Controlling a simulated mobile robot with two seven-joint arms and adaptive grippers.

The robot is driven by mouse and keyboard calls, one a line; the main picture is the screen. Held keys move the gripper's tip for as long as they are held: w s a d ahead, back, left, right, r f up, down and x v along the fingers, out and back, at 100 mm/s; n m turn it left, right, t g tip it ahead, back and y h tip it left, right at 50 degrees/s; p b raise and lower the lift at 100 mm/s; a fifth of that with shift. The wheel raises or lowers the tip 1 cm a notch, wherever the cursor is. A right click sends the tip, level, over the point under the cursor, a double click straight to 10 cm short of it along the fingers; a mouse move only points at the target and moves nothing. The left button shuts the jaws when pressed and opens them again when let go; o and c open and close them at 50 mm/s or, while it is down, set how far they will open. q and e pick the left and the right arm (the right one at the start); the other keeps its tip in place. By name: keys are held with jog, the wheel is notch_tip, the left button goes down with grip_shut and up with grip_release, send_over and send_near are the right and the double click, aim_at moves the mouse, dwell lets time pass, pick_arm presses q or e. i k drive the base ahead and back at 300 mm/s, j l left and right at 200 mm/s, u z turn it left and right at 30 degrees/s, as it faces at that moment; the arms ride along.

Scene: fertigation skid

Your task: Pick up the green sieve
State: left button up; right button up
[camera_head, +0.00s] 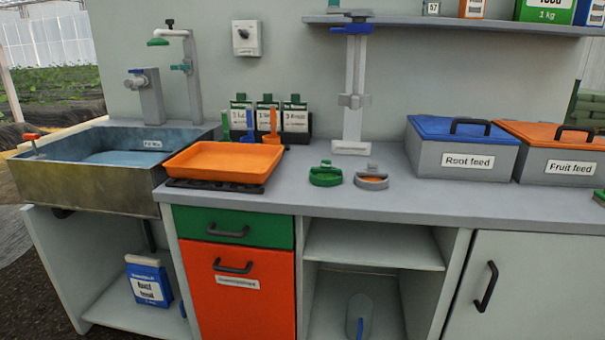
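A small round green sieve (325,177) with a short raised handle sits on the grey counter (420,200), right of the orange tray. A similar grey sieve (371,180) with an orange inside stands just to its right, with a small gap between them. Neither of my grippers shows in the head view, and nothing is touching the green sieve.
A grey stand (352,100) rises behind the sieves. Left are an orange tray (224,162), upright scoops with labelled holders (268,117), and a sink (85,172). Right are a blue-lidded Root feed bin (462,148) and an orange-lidded Fruit feed bin (556,152). The counter before the sieves is clear.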

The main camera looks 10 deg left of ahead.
aim_at(325, 175)
jog(key=u, duration=1.35)
jog(key=i+l+z, duration=0.15)
jog(key=i, duration=0.25)
